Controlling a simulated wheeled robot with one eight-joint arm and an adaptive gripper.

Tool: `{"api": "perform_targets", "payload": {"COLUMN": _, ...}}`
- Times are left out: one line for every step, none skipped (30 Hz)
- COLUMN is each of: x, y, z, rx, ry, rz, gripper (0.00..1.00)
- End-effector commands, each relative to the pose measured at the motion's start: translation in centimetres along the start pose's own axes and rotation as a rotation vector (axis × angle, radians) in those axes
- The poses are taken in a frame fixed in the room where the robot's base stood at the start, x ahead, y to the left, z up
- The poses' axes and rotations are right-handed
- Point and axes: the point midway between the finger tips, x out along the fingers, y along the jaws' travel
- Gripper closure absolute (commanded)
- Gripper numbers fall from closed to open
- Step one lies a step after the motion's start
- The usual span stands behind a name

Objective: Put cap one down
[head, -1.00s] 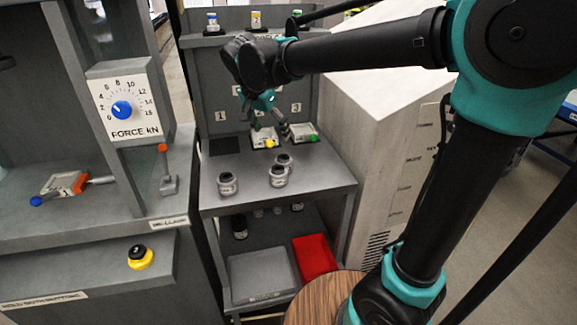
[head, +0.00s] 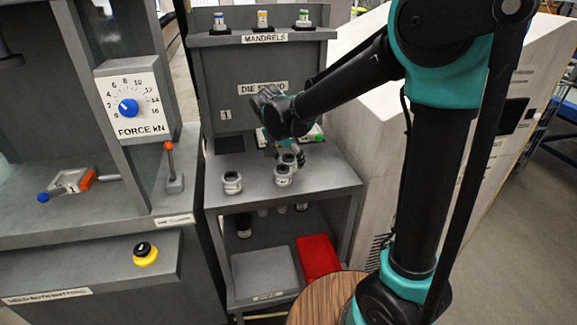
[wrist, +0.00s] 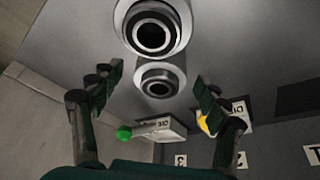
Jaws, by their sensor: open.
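I cannot tell which, if any, is cap one. My gripper (head: 293,150) is over the back of the bench, close to the rear container and partly hiding it. A near container (wrist: 152,32) and a second container (wrist: 160,80) show upright there, each with a dark round opening.
Die blocks with a green knob (wrist: 124,133) and a yellow knob (wrist: 204,122) lie at the bench's back. Mandrels (head: 262,20) stand on the upper shelf. A red bin (head: 318,258) is below. The press with its force dial (head: 128,107) stands left.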

Motion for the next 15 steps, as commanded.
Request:
{"api": "perform_targets", "payload": {"x": 0.57, "y": -0.06, "z": -0.07, "rx": 0.001, "ry": 0.000, "rz": 0.000, "gripper": 0.25}}
{"api": "perform_targets", "payload": {"x": 0.81, "y": -0.04, "z": -0.06, "rx": 0.001, "ry": 0.000, "rz": 0.000, "gripper": 0.25}}
{"api": "perform_targets", "payload": {"x": 1.04, "y": -0.01, "z": -0.04, "rx": 0.000, "ry": 0.000, "rz": 0.000, "gripper": 0.25}}
{"api": "perform_targets", "payload": {"x": 1.16, "y": 0.00, "z": -0.03, "rx": 0.000, "ry": 0.000, "rz": 0.000, "gripper": 0.25}}
{"api": "perform_targets", "payload": {"x": 1.22, "y": 0.00, "z": -0.03, "rx": 0.000, "ry": 0.000, "rz": 0.000, "gripper": 0.25}}
{"api": "perform_targets", "payload": {"x": 1.26, "y": -0.01, "z": -0.03, "rx": -0.001, "ry": 0.000, "rz": 0.000, "gripper": 0.25}}
{"api": "perform_targets", "payload": {"x": 1.26, "y": -0.01, "z": -0.02, "rx": -0.001, "ry": 0.000, "rz": 0.000, "gripper": 0.25}}
{"api": "perform_targets", "payload": {"x": 1.25, "y": -0.01, "z": -0.02, "rx": -0.001, "ry": 0.000, "rz": 0.000, "gripper": 0.25}}
{"api": "perform_targets", "payload": {"x": 1.24, "y": -0.01, "z": -0.02, "rx": -0.001, "ry": 0.000, "rz": 0.000, "gripper": 0.25}}
{"api": "perform_targets", "payload": {"x": 1.24, "y": -0.01, "z": -0.02, "rx": -0.001, "ry": 0.000, "rz": 0.000, "gripper": 0.25}}
{"api": "perform_targets", "payload": {"x": 1.24, "y": -0.01, "z": -0.02, "rx": -0.001, "ry": 0.000, "rz": 0.000, "gripper": 0.25}}
{"api": "perform_targets", "payload": {"x": 1.23, "y": -0.01, "z": -0.02, "rx": -0.001, "ry": 0.000, "rz": 0.000, "gripper": 0.30}}
{"api": "perform_targets", "payload": {"x": 1.23, "y": -0.01, "z": -0.01, "rx": -0.001, "ry": 0.000, "rz": 0.000, "gripper": 0.33}}
{"api": "perform_targets", "payload": {"x": 1.23, "y": -0.01, "z": -0.01, "rx": -0.001, "ry": 0.000, "rz": 0.000, "gripper": 0.37}}
{"api": "perform_targets", "payload": {"x": 1.23, "y": -0.01, "z": -0.02, "rx": -0.001, "ry": 0.000, "rz": 0.000, "gripper": 0.42}}
